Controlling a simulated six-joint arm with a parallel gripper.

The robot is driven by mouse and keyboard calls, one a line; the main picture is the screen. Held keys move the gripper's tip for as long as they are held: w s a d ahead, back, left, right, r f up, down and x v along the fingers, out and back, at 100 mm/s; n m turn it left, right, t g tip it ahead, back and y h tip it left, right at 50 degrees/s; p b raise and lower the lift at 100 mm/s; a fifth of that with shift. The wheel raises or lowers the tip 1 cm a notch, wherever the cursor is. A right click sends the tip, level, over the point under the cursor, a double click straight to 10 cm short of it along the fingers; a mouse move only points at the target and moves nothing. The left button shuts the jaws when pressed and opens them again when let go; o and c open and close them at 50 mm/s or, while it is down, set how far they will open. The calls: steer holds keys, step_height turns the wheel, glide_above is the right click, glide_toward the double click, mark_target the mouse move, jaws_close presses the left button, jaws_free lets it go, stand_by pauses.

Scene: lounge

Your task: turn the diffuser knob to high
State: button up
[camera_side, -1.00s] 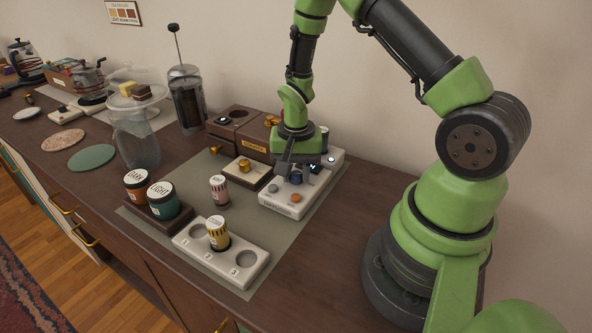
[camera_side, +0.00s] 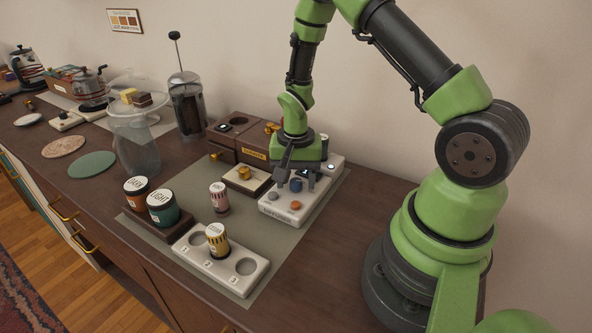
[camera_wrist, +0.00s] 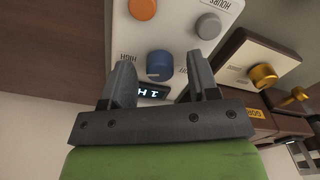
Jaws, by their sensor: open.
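The white control box (camera_side: 270,208) sits on the grey-green mat, below my gripper (camera_side: 292,180). In the wrist view its blue knob (camera_wrist: 160,65) has HIGH printed on the left and a partly covered label on the right. A small lit display (camera_wrist: 153,91) beside the knob seems to read HI, upside down in this view. My gripper (camera_wrist: 162,70) is open, with one finger on each side of the blue knob. Contact is not clear, and the knob's pointer mark is hard to make out. In the side view the fingers partly hide the knob.
The box also carries an orange knob (camera_wrist: 142,8) and a grey HOURS knob (camera_wrist: 208,26). A unit with a brass knob (camera_side: 244,172) stands close by on the left. A white three-hole rack (camera_side: 203,264) and jars stand in front.

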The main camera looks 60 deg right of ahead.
step_height(320, 180, up, 9)
steer(key=shift+r, duration=0.4)
step_height(320, 180, up, 13)
steer(key=n+t, duration=0.4)
glide_above(296, 180)
steer(key=s+a, duration=0.5)
steer(key=a, duration=0.1)
steer(key=s+a+r+n+t+y, duration=0.2)
steer(key=s+a+r+n+t, duration=0.1)
steer(key=s, duration=0.5)
steer(key=shift+s+a+r+n, duration=0.15)
steer(key=shift+a+r+n, duration=0.55)
steer(key=shift+a+r, duration=0.3)
